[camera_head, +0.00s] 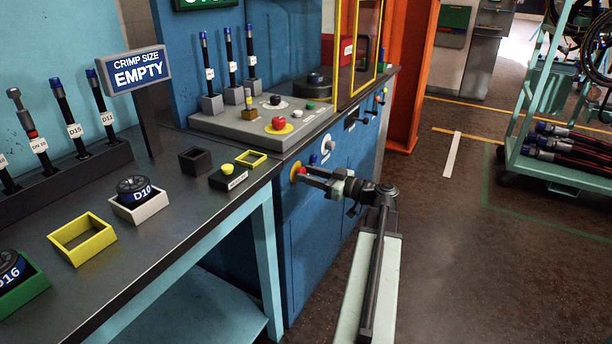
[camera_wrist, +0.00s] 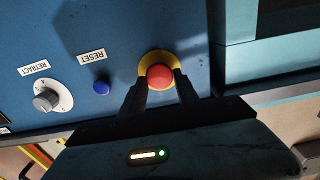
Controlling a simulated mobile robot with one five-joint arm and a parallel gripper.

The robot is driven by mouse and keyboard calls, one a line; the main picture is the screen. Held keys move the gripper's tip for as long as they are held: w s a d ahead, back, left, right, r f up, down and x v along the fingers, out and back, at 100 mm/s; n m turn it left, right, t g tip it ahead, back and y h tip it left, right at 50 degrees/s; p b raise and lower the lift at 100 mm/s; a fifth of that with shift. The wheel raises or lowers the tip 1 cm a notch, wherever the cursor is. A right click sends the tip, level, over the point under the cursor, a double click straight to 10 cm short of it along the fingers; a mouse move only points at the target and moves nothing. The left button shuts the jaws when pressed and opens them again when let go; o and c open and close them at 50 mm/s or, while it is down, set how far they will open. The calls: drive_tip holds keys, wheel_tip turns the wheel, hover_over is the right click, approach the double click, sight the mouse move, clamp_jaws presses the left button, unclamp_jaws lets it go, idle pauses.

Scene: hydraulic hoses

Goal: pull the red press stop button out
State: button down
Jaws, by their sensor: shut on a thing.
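The red press stop button (camera_wrist: 160,77) sits on a yellow ring on the blue press front. In the head view the yellow ring (camera_head: 295,171) shows at the press's front corner, with the red button (camera_head: 302,171) partly hidden by my fingers. My gripper (camera_head: 309,174) reaches in from the right and is shut on the red button. In the wrist view my gripper's two dark fingers (camera_wrist: 160,92) lie on either side of the button's red cap. How far out the button stands cannot be told.
A blue RESET button (camera_wrist: 101,87) and a grey RETRACT knob (camera_wrist: 46,100) are beside the stop button on the press front. Another red button (camera_head: 278,123) is on the press top. The workbench (camera_head: 200,222) stands to the left. Open floor (camera_head: 470,270) lies to the right.

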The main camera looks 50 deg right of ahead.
drive_tip(key=c, duration=0.9)
unclamp_jaws()
drive_tip(key=shift+s, duration=0.1)
drive_tip(key=v, duration=0.8)
